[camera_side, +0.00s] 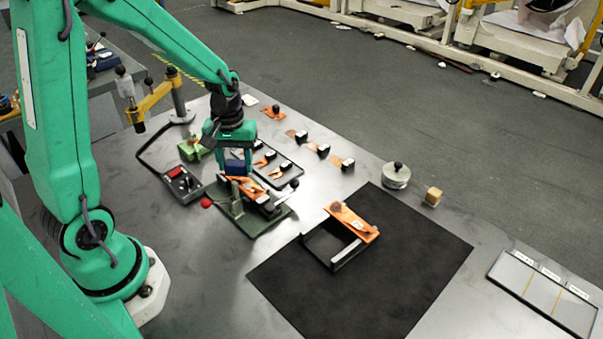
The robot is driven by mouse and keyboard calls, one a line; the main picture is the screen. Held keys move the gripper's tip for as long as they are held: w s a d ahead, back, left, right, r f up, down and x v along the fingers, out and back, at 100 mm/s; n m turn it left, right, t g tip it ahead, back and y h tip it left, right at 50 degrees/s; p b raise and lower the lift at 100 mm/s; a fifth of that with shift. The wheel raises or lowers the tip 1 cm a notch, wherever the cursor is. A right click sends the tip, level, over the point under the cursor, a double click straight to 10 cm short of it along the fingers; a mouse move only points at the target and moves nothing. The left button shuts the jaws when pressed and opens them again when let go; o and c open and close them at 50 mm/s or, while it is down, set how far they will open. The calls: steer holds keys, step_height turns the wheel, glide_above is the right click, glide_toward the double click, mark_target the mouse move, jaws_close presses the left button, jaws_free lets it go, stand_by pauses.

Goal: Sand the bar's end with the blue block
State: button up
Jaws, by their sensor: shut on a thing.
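My gripper (236,155) is shut on the blue block (235,168) and points down over the green-based clamp (239,217). The gripper and block hide part of the bar and the back of the clamp. The clamp has a red-knobbed handle at its left.
Behind stands a dark tray with copper pieces (265,159). Several black-knobbed copper pieces (322,150) sit along the far edge. A black frame with a copper strip (353,221) stands on the black mat (392,277). A red-buttoned box (181,182) is left.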

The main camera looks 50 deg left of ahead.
steer(key=shift+r, duration=3)
